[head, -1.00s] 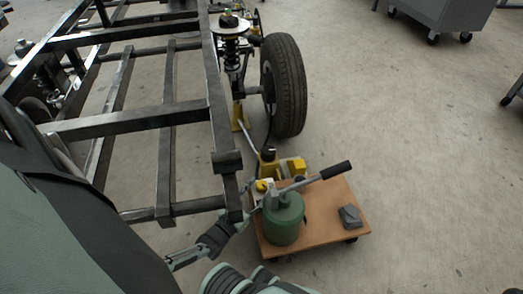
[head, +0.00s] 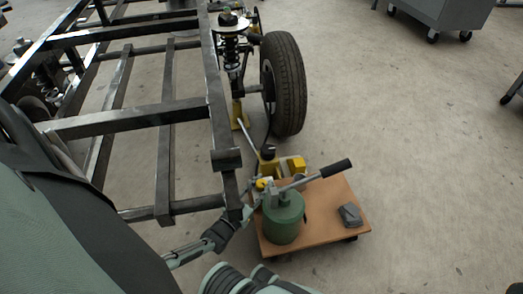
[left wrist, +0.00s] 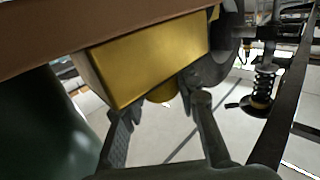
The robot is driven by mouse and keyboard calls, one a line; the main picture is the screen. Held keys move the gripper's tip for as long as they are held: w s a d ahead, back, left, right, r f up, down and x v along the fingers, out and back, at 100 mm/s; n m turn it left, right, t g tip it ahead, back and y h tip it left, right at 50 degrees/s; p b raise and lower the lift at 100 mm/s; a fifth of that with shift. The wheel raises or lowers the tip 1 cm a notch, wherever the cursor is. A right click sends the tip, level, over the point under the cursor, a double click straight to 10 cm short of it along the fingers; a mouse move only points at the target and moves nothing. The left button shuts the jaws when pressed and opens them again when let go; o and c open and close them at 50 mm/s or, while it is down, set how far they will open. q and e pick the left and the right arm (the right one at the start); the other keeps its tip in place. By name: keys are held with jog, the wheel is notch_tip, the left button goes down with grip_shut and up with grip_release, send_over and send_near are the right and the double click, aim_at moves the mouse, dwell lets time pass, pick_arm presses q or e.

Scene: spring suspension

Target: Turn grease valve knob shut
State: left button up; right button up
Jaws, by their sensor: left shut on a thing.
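The yellow grease valve knob (head: 263,184) sits beside the green grease pump (head: 284,218) on a wooden dolly (head: 335,205). My left gripper (head: 252,200) reaches in from the lower left and is at the knob, beside the pump. In the left wrist view, its two dark fingers stand on either side of a rounded yellow part (left wrist: 163,92), the knob, and are shut on it. A larger yellow block (left wrist: 155,58) hides part of the knob there. The knob's exact angle is hard to read. My right gripper is not in view.
A small grey box (head: 350,215) lies on the dolly. The black frame (head: 215,110) runs close by on the left, and a tyre (head: 284,85) stands behind.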

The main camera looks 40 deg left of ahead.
pick_arm(q)
jog(key=shift+n+y, duration=0.7)
jog(key=shift+y, duration=0.4)
jog(key=o, duration=1.2)
jog(key=s+d, duration=0.1)
jog(key=s, duration=1.1)
jog(key=shift+d, duration=0.4)
